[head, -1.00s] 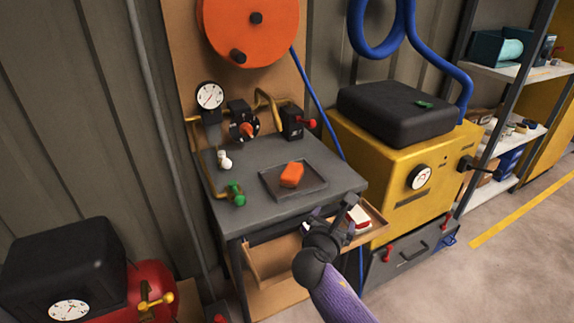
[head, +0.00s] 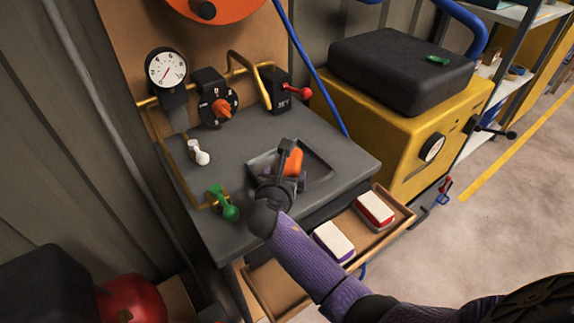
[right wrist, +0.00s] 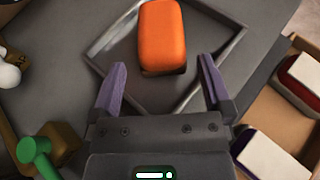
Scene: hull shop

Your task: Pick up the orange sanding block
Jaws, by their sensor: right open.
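The orange sanding block (head: 293,162) lies in a shallow grey tray (head: 318,190) on the dark grey bench top. In the head view my right gripper (head: 286,165) partly covers the block and the tray. In the right wrist view the orange block (right wrist: 161,36) lies ahead of my right gripper (right wrist: 162,88), roughly centred between the lines of its two purple fingers. The fingers are spread with nothing between them. The tray's rim (right wrist: 226,56) shows around the block. My left gripper is not in view.
An open drawer (head: 402,219) below the bench holds a red-and-white block (head: 375,210) and a purple-and-white block (head: 334,242). A green valve handle (head: 222,203) and a white one (head: 199,152) stand left of the tray. A yellow machine (head: 405,140) is at right.

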